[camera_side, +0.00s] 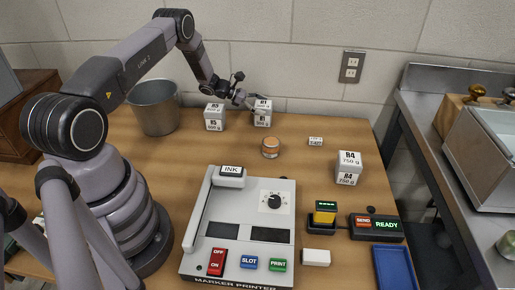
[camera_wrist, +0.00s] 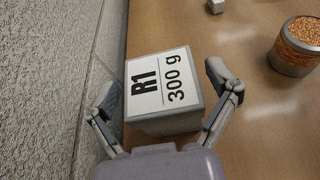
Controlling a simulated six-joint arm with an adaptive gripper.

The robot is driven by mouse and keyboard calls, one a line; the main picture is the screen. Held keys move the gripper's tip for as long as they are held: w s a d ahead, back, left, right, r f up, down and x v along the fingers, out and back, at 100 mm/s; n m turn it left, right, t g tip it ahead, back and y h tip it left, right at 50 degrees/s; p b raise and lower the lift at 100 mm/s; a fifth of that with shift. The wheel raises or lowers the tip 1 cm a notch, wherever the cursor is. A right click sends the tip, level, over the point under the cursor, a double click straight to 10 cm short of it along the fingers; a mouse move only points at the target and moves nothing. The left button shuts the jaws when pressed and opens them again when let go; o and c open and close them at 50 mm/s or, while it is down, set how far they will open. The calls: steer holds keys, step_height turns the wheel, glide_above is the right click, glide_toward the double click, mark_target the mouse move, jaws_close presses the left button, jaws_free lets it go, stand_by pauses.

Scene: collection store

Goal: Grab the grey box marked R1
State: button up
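The grey box marked R1 300 g (camera_wrist: 160,125) stands on the wooden table with its white label facing up in the wrist view. In the side view the R1 box (camera_side: 262,120) is at the back, near the wall. My gripper (camera_wrist: 163,88) is open, with one finger on each side of the box. Gaps show between both fingers and the box, the left one narrower. In the side view my gripper (camera_side: 246,101) is at the level of the box top, and its far finger is hard to make out.
A box marked R5 (camera_side: 214,124) stands just left of R1. A box marked R4 (camera_side: 348,178) is further right. A jar of orange grains (camera_side: 270,152) and a small white block (camera_side: 315,141) are nearby. The wall (camera_wrist: 40,90) is close on one side. A marker printer (camera_side: 240,235) sits in front.

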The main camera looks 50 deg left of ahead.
steer(key=c, duration=1)
steer(key=shift+o, duration=0.2)
steer(key=shift+r, duration=0.1)
